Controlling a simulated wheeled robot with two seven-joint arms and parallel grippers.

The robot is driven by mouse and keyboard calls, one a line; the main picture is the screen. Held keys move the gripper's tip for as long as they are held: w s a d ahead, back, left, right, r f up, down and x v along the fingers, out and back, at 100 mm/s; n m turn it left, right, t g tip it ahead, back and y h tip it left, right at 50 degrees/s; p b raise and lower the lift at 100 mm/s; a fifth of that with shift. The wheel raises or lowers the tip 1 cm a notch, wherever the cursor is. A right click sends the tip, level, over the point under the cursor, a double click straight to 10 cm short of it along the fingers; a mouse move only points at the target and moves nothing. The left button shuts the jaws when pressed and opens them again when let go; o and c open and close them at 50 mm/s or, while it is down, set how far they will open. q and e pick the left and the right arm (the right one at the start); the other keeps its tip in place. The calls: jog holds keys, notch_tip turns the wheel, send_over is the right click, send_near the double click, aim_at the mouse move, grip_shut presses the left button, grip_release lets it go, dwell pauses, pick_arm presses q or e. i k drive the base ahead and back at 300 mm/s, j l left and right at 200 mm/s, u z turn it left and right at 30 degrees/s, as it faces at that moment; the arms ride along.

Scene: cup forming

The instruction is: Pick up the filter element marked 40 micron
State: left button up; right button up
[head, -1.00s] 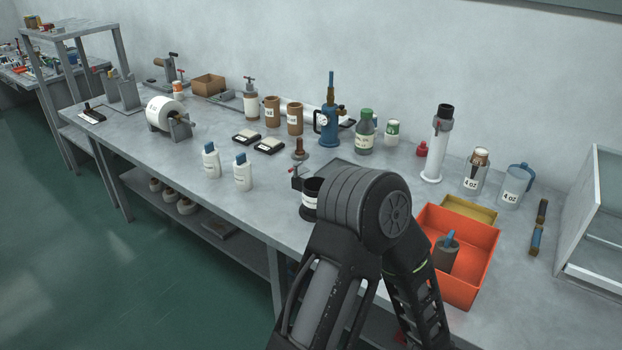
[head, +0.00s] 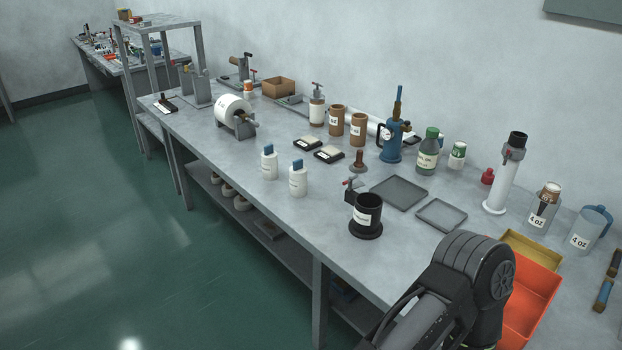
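Two brown cylinders with white labels stand upright side by side toward the back of the bench, a left one (head: 337,119) and a right one (head: 358,129). They may be the filter elements, but their labels are too small to read, so I cannot tell which is marked 40 micron. One of my arms shows at the bottom right, in front of the orange bin, well away from the cylinders. Neither gripper shows.
Two white bottles (head: 298,178), a black labelled cup (head: 367,213) and grey trays (head: 399,191) stand in front. A blue pump (head: 391,140) is right of the cylinders. An orange bin (head: 534,285) sits at the right.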

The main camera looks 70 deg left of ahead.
aim_at(298, 172)
jog(key=i+u, duration=0.15)
jog(key=i, duration=0.15)
jog(key=u, duration=2.4)
